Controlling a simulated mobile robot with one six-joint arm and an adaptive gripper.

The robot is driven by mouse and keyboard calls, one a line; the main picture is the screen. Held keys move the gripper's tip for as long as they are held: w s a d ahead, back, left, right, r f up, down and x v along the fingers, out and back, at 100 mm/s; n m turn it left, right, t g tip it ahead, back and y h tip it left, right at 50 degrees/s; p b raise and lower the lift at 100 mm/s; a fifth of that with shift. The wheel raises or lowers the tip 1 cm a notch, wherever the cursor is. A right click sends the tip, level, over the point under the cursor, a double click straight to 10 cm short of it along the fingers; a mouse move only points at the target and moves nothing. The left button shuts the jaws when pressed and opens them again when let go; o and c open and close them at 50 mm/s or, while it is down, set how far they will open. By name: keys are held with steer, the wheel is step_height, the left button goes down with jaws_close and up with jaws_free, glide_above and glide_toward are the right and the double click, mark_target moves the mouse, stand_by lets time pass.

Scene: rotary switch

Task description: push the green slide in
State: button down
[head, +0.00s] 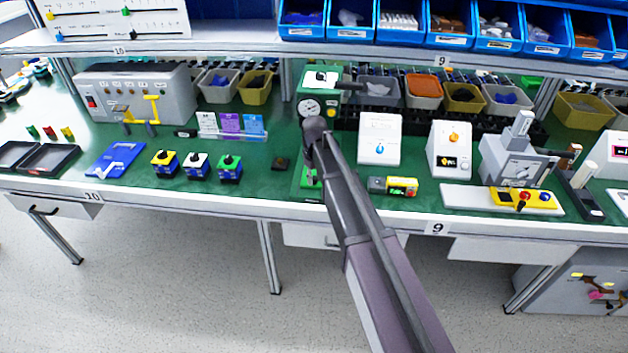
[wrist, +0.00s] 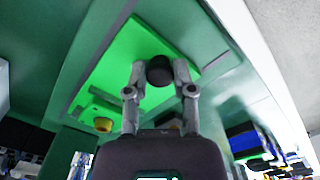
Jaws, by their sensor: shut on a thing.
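The green slide (wrist: 130,50) is a bright green flat plate in the wrist view, with a dark round knob (wrist: 159,68) standing on it. My gripper (wrist: 160,75) has one finger on each side of this knob and is shut on it. The fingers hide part of the plate. In the head view, a green machine with a white dial (head: 311,106) stands on the bench, with a bright green part (head: 306,193) low at its front. My arm covers much of this part, and my fingertips are hidden there.
White panels with knobs (head: 380,138) stand to the right. The bench's front edge (head: 260,209) is close.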

steer(key=shift+w, duration=1.1)
steer(key=shift+c, duration=2.3)
jaws_free()
steer(key=shift+s, duration=0.2)
